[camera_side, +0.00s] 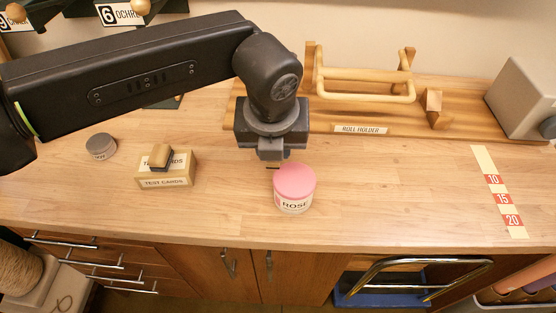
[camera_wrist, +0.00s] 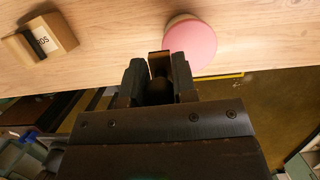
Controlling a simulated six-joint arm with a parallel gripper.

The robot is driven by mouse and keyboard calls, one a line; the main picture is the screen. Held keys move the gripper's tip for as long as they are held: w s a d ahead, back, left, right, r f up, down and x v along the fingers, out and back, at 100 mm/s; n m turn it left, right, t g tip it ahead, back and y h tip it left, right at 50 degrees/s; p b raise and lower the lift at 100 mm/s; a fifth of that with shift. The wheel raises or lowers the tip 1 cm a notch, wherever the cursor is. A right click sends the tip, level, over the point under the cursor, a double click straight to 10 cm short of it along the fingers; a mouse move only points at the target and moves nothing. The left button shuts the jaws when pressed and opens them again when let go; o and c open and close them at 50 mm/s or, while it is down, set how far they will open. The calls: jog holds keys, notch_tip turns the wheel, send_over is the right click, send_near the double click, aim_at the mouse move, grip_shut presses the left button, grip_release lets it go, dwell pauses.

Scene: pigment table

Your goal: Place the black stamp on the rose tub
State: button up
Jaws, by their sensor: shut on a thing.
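The rose tub (camera_side: 294,190) stands upright on the wooden bench, with a pink lid and a white "ROSE" label. Its pink lid (camera_wrist: 194,45) also shows in the wrist view, just right of my fingertips. My gripper (camera_side: 271,152) points down close to the tub, up and to its left in the side view. In the wrist view my gripper (camera_wrist: 158,75) is shut on a dark thing, the black stamp (camera_wrist: 157,91), mostly hidden between the fingers. In the side view only a small dark bit shows below the fingers. The tub's lid looks bare.
A test cards box (camera_side: 165,181) stands to the left with a wooden-topped block (camera_side: 160,157) on it. A grey tin (camera_side: 101,147) is farther left. A roll holder (camera_side: 360,90) stands behind. The bench right of the tub is clear up to a numbered strip (camera_side: 497,190).

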aim_at(278, 176)
jog(key=shift+s+d+f, duration=0.1)
jog(key=shift+d+f, duration=0.1)
jog(key=shift+d, duration=0.1)
jog(key=shift+f, duration=2)
jog(key=shift+f, duration=0.2)
jog(key=o, duration=0.9)
